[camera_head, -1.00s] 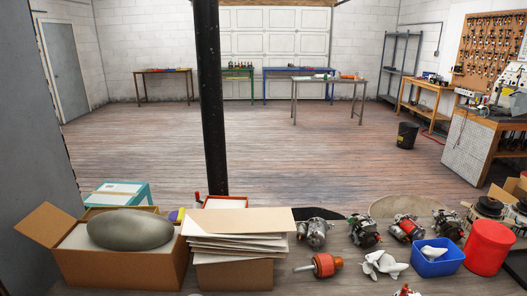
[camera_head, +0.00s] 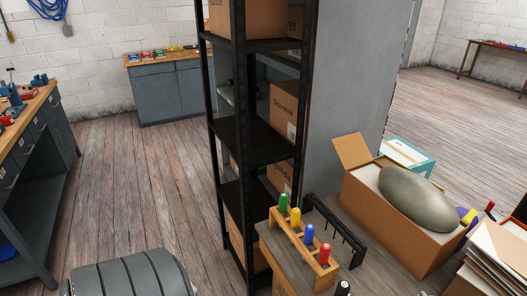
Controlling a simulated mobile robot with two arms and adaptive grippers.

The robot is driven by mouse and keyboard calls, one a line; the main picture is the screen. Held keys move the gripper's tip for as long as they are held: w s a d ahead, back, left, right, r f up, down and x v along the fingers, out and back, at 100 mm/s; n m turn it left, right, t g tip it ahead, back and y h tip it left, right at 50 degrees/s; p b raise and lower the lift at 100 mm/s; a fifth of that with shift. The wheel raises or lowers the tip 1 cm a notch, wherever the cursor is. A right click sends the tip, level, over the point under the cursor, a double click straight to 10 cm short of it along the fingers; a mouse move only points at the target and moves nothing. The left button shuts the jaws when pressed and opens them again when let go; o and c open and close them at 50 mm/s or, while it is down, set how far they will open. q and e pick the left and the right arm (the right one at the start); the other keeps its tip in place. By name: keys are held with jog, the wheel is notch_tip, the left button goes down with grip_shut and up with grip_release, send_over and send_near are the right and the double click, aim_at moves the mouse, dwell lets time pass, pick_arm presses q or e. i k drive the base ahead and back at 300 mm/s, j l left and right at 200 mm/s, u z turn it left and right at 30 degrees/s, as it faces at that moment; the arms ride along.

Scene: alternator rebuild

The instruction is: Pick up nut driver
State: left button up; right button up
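A wooden rack (camera_head: 276,232) stands on the near workbench at the bottom middle. It holds upright tools with a green handle (camera_head: 284,201), a yellow handle (camera_head: 295,217), a blue handle (camera_head: 308,235) and a red handle (camera_head: 325,253). A black-handled tool (camera_head: 343,288) shows at the bottom edge, partly cut off. The shafts are mostly hidden, so I cannot tell which of these is the nut driver. Neither of my grippers is in view.
A black metal shelf (camera_head: 262,142) with cardboard boxes stands behind the rack. A black bar holder (camera_head: 335,228) lies beside the rack. An open carton (camera_head: 392,238) with a grey rounded object is to the right.

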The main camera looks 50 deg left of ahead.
aim_at(324, 255)
jog(key=j+u, duration=0.1)
jog(key=u, duration=0.95)
